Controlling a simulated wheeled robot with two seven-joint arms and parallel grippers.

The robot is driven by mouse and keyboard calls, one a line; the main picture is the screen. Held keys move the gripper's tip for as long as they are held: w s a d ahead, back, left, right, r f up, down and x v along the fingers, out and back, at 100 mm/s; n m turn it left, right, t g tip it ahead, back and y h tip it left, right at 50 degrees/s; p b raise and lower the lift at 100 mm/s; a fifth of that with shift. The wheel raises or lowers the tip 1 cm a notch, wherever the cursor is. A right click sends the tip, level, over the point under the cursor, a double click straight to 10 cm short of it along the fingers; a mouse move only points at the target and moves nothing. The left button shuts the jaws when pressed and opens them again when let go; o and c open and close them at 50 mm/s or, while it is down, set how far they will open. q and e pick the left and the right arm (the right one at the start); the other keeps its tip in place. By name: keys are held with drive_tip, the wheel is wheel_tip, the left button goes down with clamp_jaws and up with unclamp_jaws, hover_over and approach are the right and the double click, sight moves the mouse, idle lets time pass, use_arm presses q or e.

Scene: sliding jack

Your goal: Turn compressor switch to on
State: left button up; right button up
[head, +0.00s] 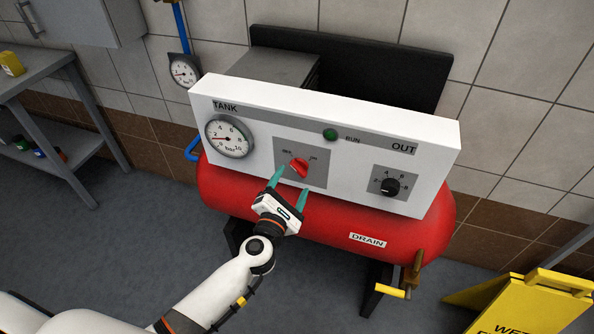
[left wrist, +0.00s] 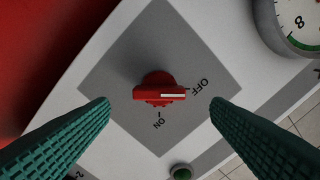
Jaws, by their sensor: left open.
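The compressor switch (head: 299,167) is a red knob on a grey plate (head: 315,181) in the white panel. In the left wrist view the knob (left wrist: 156,84) shows its white pointer line towards the OFF label (left wrist: 202,86). The ON label (left wrist: 159,123) is below it in that view. My left gripper (head: 293,180) is open, with its teal fingers just in front of the knob. In the left wrist view the knob stands between the fingers, with clear gaps on both sides. My right gripper is not in view.
The panel also carries a TANK gauge (head: 229,136), a green RUN lamp (head: 330,134) and a black OUT knob (head: 390,187). Below are the red tank (head: 330,225) and a yellow drain handle (head: 390,291). A yellow wet-floor sign (head: 530,305) stands at right, a grey bench (head: 35,75) at left.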

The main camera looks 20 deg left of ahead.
sight(298, 171)
use_arm(q)
drive_tip(key=w, duration=0.4)
drive_tip(key=shift+w+d, duration=0.15)
drive_tip(key=shift+w, duration=0.25)
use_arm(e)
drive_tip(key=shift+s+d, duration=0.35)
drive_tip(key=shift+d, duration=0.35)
use_arm(q)
drive_tip(key=c, duration=1)
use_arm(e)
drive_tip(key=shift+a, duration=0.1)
